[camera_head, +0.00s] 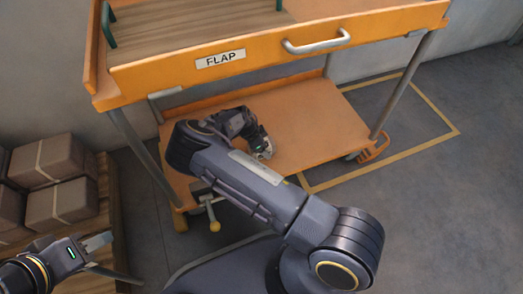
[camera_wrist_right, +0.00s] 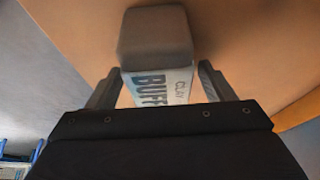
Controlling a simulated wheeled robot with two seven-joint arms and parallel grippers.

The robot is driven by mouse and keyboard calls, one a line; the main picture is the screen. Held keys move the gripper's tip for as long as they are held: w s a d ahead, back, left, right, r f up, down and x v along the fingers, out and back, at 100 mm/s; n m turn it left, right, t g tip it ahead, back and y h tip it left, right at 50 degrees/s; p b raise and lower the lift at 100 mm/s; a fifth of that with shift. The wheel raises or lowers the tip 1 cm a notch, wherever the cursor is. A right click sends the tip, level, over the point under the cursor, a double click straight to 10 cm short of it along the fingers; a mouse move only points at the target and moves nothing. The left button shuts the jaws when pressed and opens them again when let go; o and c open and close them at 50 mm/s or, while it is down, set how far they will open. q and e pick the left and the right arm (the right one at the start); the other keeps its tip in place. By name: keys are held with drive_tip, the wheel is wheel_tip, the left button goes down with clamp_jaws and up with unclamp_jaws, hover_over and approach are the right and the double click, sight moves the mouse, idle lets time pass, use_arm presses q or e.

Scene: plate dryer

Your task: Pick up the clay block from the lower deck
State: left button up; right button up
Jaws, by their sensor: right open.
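The clay block, grey with a pale label reading "CLAY BUFF" (camera_wrist_right: 155,45), rests on the orange surface in the right wrist view. My right gripper (camera_wrist_right: 157,80) is open, with one finger on each side of the block's labelled part and a visible gap on the left. In the head view my right arm reaches over the lower deck (camera_head: 310,125) of the orange cart, and its gripper (camera_head: 262,150) is low over the deck. I cannot make out the block clearly there. My left gripper (camera_head: 127,258) is open and empty at the lower left.
The cart's upper deck has an orange front with a "FLAP" label (camera_head: 220,58) and a metal handle (camera_head: 316,42), overhanging the lower deck. Metal legs (camera_head: 405,82) stand at its corners. Wrapped brown blocks (camera_head: 55,160) are stacked on a wooden pallet at the left. Floor at the right is clear.

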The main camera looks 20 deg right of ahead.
drive_tip(key=shift+x, duration=0.85)
drive_tip(key=shift+f+b, duration=0.25)
drive_tip(key=shift+b, duration=0.2)
drive_tip(key=shift+r, duration=0.1)
drive_tip(key=c, duration=1.5)
drive_tip(key=shift+r+p, duration=0.4)
drive_tip(key=shift+p, duration=0.15)
wheel_tip(320, 180, up, 4)
drive_tip(key=shift+s+a+f+p, duration=0.1)
drive_tip(key=shift+s+a+p, duration=0.1)
drive_tip(key=shift+p, duration=0.65)
drive_tip(key=s+a+r+p, duration=0.3)
drive_tip(key=s+r+p, duration=0.3)
drive_tip(key=s, duration=0.7)
drive_tip(key=v, duration=0.2)
drive_tip(key=shift+r, duration=0.45)
